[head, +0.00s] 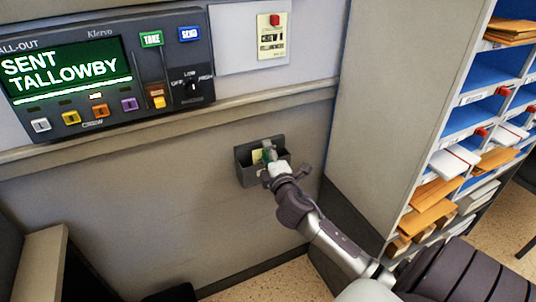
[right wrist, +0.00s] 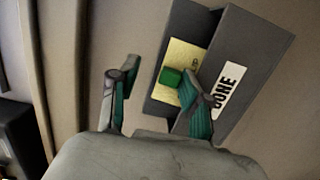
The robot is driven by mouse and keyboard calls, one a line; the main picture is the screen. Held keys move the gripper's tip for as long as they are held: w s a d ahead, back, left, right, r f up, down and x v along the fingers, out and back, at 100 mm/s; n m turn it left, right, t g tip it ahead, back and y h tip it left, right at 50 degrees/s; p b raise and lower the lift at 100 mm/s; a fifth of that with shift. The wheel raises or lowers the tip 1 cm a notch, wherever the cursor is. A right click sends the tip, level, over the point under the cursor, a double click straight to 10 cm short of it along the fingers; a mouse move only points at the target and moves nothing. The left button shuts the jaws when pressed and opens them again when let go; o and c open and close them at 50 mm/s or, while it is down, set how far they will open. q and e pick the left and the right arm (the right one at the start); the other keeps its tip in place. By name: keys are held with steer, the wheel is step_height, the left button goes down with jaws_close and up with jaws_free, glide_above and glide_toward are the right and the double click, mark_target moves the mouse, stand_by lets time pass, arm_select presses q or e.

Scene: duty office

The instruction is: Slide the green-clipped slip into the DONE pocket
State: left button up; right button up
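The DONE pocket (head: 246,176) is a dark grey holder on the wall below the ledge. In the right wrist view its front panel (right wrist: 258,50) carries a white DONE label. The pale yellow slip (right wrist: 185,55) with its green clip (right wrist: 171,77) shows inside the pocket's opening, behind the labelled panel; its lower end is hidden. The slip also shows in the head view (head: 257,156). My right gripper (right wrist: 163,72) is at the pocket with its fingers spread apart. One finger is beside the pocket, the other overlaps the DONE panel; no slip is between them. My left gripper is out of view.
A call-out panel (head: 100,68) reading SENT TALLOWBY is on the wall above, over a jutting ledge (head: 180,112). A cabinet side (head: 375,110) and blue pigeonholes (head: 470,120) with envelopes stand at right. The wall left of the pocket is clear.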

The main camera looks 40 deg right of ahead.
steer(key=v, duration=0.8)
stand_by(0.4)
